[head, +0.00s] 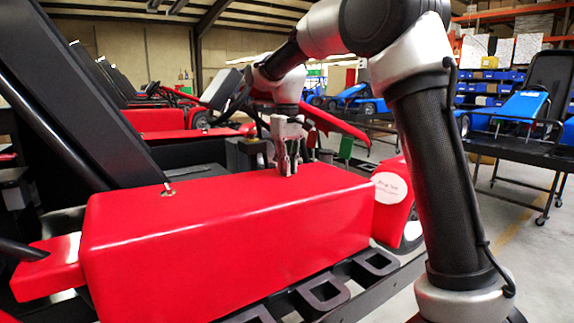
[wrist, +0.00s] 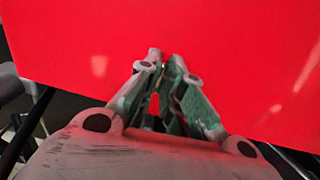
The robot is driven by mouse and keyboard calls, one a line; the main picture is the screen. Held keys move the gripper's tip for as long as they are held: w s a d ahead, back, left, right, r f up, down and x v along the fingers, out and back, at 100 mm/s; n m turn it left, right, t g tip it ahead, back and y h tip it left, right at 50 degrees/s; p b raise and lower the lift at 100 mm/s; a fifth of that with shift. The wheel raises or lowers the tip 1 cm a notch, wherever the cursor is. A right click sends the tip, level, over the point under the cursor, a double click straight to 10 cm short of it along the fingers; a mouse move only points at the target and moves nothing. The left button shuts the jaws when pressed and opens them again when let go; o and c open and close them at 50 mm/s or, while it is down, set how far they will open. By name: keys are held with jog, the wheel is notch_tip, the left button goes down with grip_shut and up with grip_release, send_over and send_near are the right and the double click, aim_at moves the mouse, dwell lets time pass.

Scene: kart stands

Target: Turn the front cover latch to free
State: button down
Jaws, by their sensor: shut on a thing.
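The red cover (head: 220,240) is a long box-shaped panel on the kart's side. My gripper (head: 288,172) points down onto its top near the far right end. In the wrist view, my gripper's fingertips (wrist: 165,60) are close together over the red surface, with a small thing between them. I take it for the front cover latch; the fingers hide nearly all of it, so its turn angle cannot be told. Another small metal latch (head: 168,190) stands on the cover's top near its left end, apart from my gripper.
A black seat panel (head: 75,100) leans up at the left, beside the cover. A black slotted rail (head: 325,292) runs along the cover's lower front. Blue karts (head: 520,108) on stands are at the back right. Open floor (head: 520,245) lies at the right.

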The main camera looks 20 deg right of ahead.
jog(key=c, duration=1.6)
grip_release()
jog(key=shift+o, duration=0.2)
notch_tip(320, 180, up, 12)
